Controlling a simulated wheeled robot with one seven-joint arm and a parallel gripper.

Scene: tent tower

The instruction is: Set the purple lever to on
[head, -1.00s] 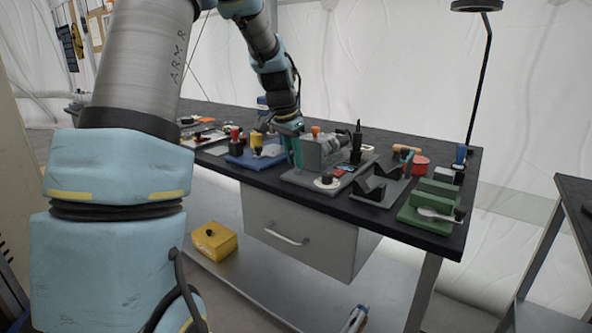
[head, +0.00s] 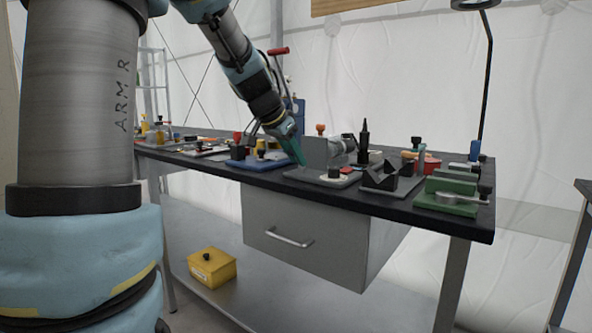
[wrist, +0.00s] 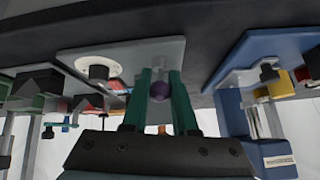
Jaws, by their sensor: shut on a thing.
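In the head view my gripper (head: 299,157) points down at the left side of this grey fixture (head: 317,152). The fingers are shut on the purple knob. The lever's shaft is mostly hidden, and I cannot tell its on or off marking. The knob is hidden in the head view.
A blue fixture (head: 258,162) stands close to the left of my gripper. Dark V-shaped blocks (head: 392,178) and a green fixture (head: 450,192) stand to the right on the black bench. A yellow box (head: 212,267) sits on the lower shelf.

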